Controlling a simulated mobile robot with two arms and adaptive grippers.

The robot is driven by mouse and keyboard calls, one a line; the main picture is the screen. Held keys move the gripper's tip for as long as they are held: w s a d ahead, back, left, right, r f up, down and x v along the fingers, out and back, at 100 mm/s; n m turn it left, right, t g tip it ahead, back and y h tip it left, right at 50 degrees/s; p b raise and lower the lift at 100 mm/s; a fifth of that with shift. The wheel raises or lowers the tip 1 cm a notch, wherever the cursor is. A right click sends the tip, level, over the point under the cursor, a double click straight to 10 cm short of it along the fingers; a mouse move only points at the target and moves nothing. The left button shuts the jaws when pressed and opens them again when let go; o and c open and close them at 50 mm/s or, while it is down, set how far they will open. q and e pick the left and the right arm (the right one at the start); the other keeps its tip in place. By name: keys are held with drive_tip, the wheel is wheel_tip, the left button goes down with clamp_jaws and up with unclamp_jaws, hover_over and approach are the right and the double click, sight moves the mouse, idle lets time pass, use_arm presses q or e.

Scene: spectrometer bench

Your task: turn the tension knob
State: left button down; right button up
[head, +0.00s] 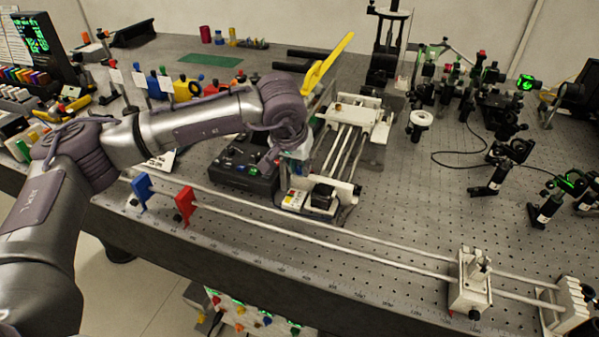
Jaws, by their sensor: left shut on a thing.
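My left arm reaches across the bench from the left, and its left gripper (272,156) points down at the back right part of a black control box (240,181). The gripper is shut on a small part there, which I take to be the tension knob; the fingers and wrist mostly hide it. Small coloured buttons show on the box's top near the fingers. I cannot tell how far the knob is turned. My right gripper is not in view.
Close right of the gripper stand a small white unit with a black top (322,195) and a white railed stage (350,135) with a yellow lever (325,65). A long twin rail with blue (141,190) and red (185,205) holders runs in front. Perforated bench at right is partly clear.

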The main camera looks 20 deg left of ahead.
use_arm(q)
drive_tip(key=shift+m+b, duration=0.3)
drive_tip(key=shift+m, duration=0.3)
drive_tip(key=c, duration=1)
unclamp_jaws()
drive_tip(key=shift+c, duration=0.2)
drive_tip(key=shift+r, duration=0.1)
drive_tip(key=shift+a+r, duration=0.1)
drive_tip(key=shift+r, duration=0.3)
drive_tip(key=v, duration=0.7)
drive_tip(key=shift+s, duration=0.25)
drive_tip(key=shift+f, duration=0.1)
